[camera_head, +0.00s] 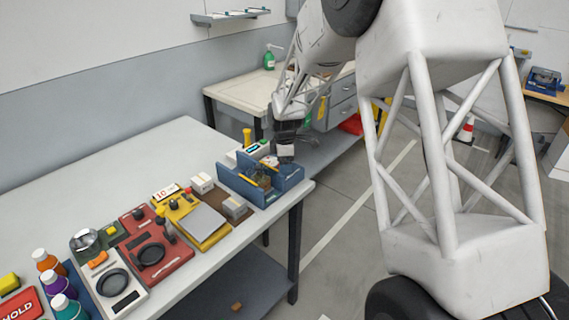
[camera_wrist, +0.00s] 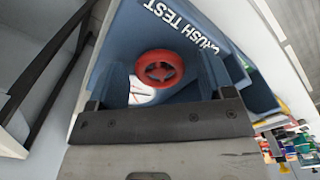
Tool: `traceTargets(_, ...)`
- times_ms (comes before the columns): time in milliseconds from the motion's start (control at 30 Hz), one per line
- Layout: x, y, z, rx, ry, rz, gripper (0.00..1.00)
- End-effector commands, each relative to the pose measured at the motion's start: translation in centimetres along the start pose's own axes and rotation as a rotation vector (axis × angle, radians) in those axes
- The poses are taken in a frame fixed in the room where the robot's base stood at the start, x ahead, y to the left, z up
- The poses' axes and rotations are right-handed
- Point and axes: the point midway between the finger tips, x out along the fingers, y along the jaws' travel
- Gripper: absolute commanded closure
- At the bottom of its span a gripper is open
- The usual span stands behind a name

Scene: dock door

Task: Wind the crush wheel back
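The red crush wheel (camera_wrist: 159,68), a small spoked handwheel, shows in the wrist view against a blue station labelled CRUSH TEST (camera_wrist: 180,25). Something white, partly hidden, shows just below the wheel. My gripper (camera_wrist: 163,78) has its two fingers apart, one on each side of the wheel, with visible gaps between them and the rim. I cannot tell how deep the fingers reach around it. In the head view, my gripper (camera_head: 284,150) is over the blue crush station (camera_head: 270,194) at the bench's right end and hides most of the wheel.
Left of the station on the bench (camera_head: 100,176) stand a yellow scale-like station (camera_head: 200,222), a red station (camera_head: 150,258) and a white one with a black dial (camera_head: 113,284). Several bottles (camera_head: 60,284) stand at the front left. The bench's back is clear.

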Motion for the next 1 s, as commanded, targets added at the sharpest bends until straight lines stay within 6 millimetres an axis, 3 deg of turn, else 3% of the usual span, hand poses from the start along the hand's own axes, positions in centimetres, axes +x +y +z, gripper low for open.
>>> traceTargets(467, -0.7, 0.0, 0.0, 0.001, 0.000, 0.001, 0.24)
traceTargets(1000, -6.8, 0.0, 0.0, 0.000, 0.000, 0.001, 0.24)
